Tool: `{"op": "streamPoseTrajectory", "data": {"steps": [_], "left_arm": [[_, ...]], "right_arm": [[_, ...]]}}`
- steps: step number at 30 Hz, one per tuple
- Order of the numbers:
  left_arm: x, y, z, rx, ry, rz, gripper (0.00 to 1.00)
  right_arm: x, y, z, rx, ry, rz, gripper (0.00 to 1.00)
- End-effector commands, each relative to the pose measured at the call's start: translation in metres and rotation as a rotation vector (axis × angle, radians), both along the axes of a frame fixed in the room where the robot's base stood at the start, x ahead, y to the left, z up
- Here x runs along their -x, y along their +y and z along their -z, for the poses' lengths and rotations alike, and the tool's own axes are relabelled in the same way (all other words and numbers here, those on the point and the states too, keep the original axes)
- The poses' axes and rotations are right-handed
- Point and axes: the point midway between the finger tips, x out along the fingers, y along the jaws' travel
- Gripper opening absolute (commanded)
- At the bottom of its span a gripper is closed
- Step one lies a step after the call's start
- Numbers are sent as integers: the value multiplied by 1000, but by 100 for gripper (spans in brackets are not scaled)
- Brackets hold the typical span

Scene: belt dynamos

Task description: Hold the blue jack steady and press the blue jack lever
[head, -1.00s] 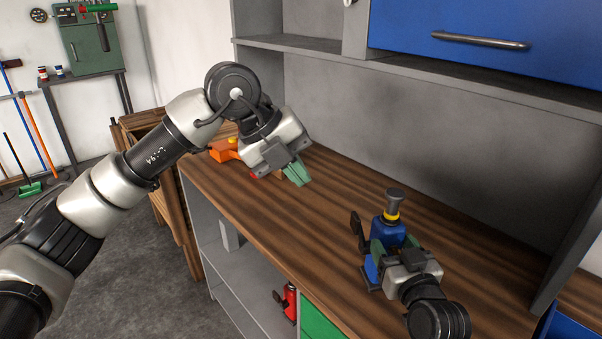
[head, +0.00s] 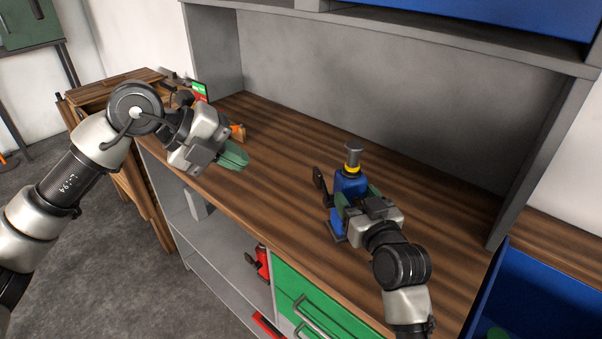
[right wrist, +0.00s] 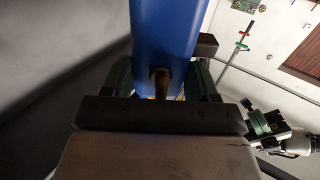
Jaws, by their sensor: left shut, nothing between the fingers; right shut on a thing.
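The blue jack (head: 349,186) stands upright on the wooden workbench, with a yellow ring and a grey metal top. Its dark lever (head: 320,184) sticks out on its left side. My right gripper (head: 354,200) is shut on the jack's body from the front right. In the right wrist view the blue body (right wrist: 166,35) stands between the green fingers. My left gripper (head: 234,157) is shut and empty above the bench's left part, well to the left of the lever and apart from it.
An orange thing (head: 238,132) lies on the bench behind my left gripper. A red jack (head: 261,262) stands on the shelf below. Green drawers (head: 310,302) are under the bench's front edge. The bench (head: 285,170) between my left gripper and the jack is clear.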

Motion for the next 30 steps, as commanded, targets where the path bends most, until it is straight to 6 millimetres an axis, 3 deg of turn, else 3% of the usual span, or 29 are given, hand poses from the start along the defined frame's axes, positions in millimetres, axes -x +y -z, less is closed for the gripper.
{"op": "streamPoseTrajectory", "data": {"steps": [11,25,30], "left_arm": [[-2,-8,7,-1,3,1,0],[-19,-76,70,-2,4,2,0],[-26,-99,67,-1,2,0,0]], "right_arm": [[0,0,0,0,0,0,0],[0,0,0,0,0,0,0],[0,0,0,0,0,0,0]]}}
